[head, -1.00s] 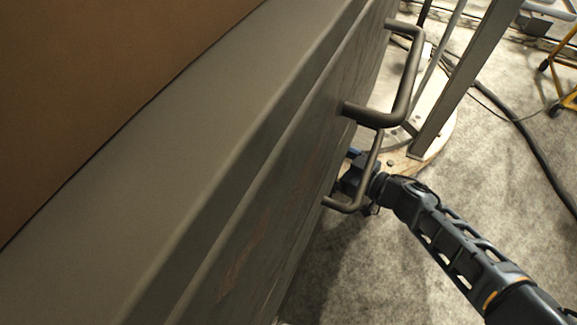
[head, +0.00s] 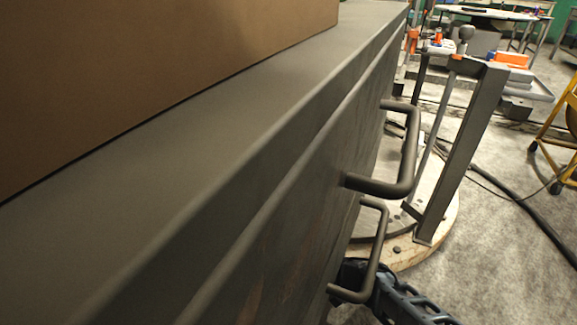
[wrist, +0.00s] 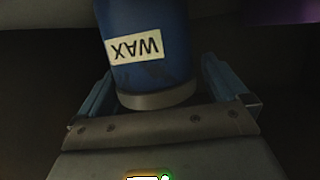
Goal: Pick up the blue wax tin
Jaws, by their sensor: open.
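The blue wax tin (wrist: 150,75) shows large in the wrist view, with a pale label reading WAX that appears upside down. Its near end has a grey rim, and its far end is cut off by the picture's top edge. My gripper (wrist: 150,95) is open, with one blue finger at the tin's left and one at its right. The tin's near end lies between the fingers; I cannot tell whether either touches it. In the head view my gripper (head: 355,275) is mostly hidden by the cabinet and its lower handle. The tin cannot be made out there.
A large grey cabinet (head: 190,150) fills the left, with a brown box (head: 150,70) on top. Two bar handles (head: 410,150) stick out of its side close to my arm. A metal post (head: 462,150) stands on a round base (head: 440,225). Open floor (head: 510,270) lies at the right.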

